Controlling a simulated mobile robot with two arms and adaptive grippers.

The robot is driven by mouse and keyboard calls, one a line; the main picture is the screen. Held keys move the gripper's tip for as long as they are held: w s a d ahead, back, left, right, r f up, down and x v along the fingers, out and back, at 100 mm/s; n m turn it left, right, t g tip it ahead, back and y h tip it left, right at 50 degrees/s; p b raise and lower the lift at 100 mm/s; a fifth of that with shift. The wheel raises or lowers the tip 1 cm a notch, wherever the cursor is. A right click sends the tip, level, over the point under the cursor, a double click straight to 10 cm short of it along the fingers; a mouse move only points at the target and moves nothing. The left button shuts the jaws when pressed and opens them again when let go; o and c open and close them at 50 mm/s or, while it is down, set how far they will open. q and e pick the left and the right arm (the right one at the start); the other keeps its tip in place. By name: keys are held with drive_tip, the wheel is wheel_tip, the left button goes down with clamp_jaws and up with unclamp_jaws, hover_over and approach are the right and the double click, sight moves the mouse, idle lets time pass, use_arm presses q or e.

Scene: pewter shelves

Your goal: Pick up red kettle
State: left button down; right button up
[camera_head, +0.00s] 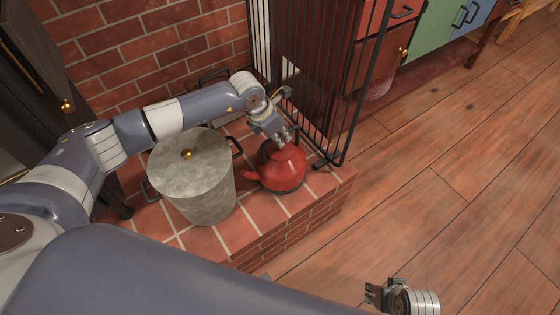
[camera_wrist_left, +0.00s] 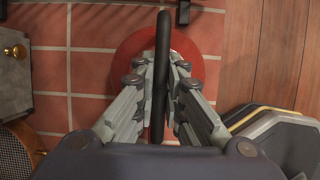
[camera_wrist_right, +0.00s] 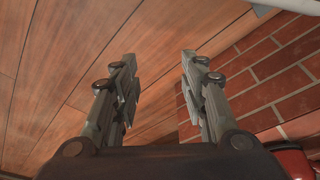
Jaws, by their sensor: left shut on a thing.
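The red kettle (camera_head: 282,170) stands on the tiled brick ledge, near its right corner, in the head view. My left gripper (camera_head: 281,141) is above it and shut on its dark handle. In the left wrist view the handle (camera_wrist_left: 162,75) runs between the two fingers (camera_wrist_left: 163,90), with the red body (camera_wrist_left: 130,62) below, partly hidden by the fingers. My right gripper (camera_head: 371,292) is low at the right, over the wooden floor and apart from the kettle. In the right wrist view its fingers (camera_wrist_right: 158,75) are spread and empty. A red piece of the kettle (camera_wrist_right: 288,160) shows at lower right.
A large grey pot (camera_head: 193,185) with a lid stands on the brick ledge (camera_head: 235,230) left of the kettle. A black metal screen (camera_head: 330,85) rises just behind and right of it. The wooden floor (camera_head: 460,170) at right is clear.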

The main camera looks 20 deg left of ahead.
use_arm(q)
drive_tip(key=shift+w+r, duration=0.15)
